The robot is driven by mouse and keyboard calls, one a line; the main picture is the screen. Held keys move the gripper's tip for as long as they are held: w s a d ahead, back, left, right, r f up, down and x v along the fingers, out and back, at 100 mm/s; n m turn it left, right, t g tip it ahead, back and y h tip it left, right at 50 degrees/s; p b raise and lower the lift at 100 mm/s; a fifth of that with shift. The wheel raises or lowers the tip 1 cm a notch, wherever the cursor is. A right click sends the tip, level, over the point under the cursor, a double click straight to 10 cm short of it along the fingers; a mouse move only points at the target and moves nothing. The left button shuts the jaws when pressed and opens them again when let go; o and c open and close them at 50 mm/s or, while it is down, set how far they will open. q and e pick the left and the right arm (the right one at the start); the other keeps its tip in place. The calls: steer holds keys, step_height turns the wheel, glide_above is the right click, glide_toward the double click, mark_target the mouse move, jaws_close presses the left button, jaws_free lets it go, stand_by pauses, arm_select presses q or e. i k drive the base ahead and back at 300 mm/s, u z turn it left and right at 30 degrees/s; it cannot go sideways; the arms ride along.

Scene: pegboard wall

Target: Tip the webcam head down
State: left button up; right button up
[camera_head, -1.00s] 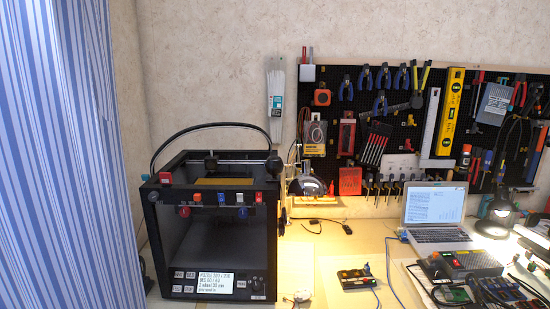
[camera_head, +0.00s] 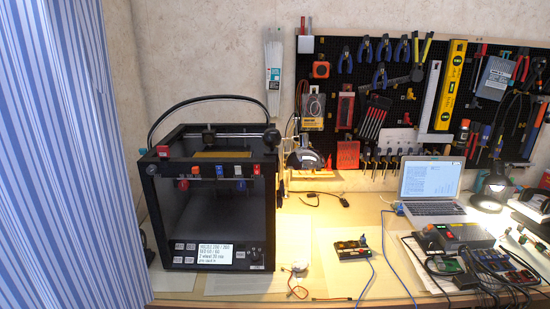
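I cannot pick out a webcam with certainty. A small dark block (camera_head: 208,136) sits on the top bar of the black 3D printer (camera_head: 160,215), and another dark block (camera_head: 271,136) sits at the bar's right end. A dark dome-shaped head (camera_head: 304,158) hangs above the bench just right of the printer, over a brightly lit patch. None of these is clear enough to name as the webcam or to read its tilt. Neither of my grippers shows in the head view.
A striped curtain (camera_head: 60,160) fills the left side. A pegboard (camera_head: 420,75) of tools hangs at the back right. A laptop (camera_head: 432,182), a lit lamp (camera_head: 490,190), a small button box (camera_head: 352,250) and cabled electronics (camera_head: 455,237) stand on the bench (camera_head: 330,225).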

mark_target(273, 139)
steer(key=k, duration=1.2)
steer(key=u, duration=0.35)
steer(key=i, duration=0.7)
steer(key=z, duration=0.5)
steer(key=i, duration=1)
steer(key=z, duration=0.9)
